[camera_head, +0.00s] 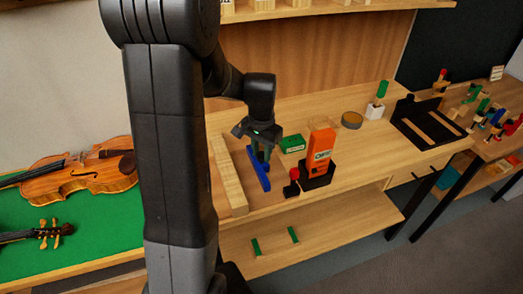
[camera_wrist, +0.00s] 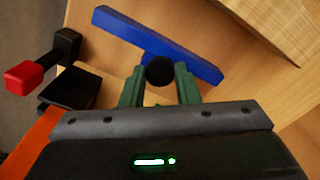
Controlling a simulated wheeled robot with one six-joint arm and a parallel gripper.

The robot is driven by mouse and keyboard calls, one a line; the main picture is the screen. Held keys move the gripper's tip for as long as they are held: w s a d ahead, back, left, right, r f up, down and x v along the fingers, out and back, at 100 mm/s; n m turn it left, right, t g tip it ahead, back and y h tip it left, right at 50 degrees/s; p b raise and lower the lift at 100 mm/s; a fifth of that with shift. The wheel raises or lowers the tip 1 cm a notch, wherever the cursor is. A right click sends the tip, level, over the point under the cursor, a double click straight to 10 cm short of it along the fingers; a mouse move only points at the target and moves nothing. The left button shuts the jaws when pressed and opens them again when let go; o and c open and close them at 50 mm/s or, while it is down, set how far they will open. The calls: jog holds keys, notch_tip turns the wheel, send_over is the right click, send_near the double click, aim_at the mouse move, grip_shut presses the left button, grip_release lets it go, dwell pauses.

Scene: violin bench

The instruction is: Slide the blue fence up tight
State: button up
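The blue fence (camera_head: 260,177) is a long narrow blue bar lying on the wooden bench top. In the wrist view the blue fence (camera_wrist: 190,58) runs slantwise, with a round black knob (camera_wrist: 159,71) at its near side. My gripper (camera_head: 258,152) reaches down over the fence. In the wrist view the green fingers of my gripper (camera_wrist: 159,80) stand on both sides of the knob and look closed against it. A long pale wooden beam (camera_head: 227,175) lies left of the fence, with a visible gap between; its corner (camera_wrist: 270,22) shows in the wrist view.
Right of the fence stand a red-topped black post (camera_head: 292,184), an orange box in a black holder (camera_head: 319,155) and a green box (camera_head: 292,143). A round tin (camera_head: 351,120) is farther back. A violin (camera_head: 85,178) lies on green cloth at left.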

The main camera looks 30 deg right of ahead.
grip_shut()
jog(key=shift+w+a+b, duration=0.15)
jog(key=shift+w+a, duration=0.15)
jog(key=shift+a, duration=0.75)
jog(key=shift+w+a+b, duration=0.15)
jog(key=shift+w+a, duration=0.1)
jog(key=shift+a, duration=0.8)
jog(key=o, duration=0.8)
grip_release()
notch_tip(320, 180, up, 14)
jog(key=shift+f, duration=0.1)
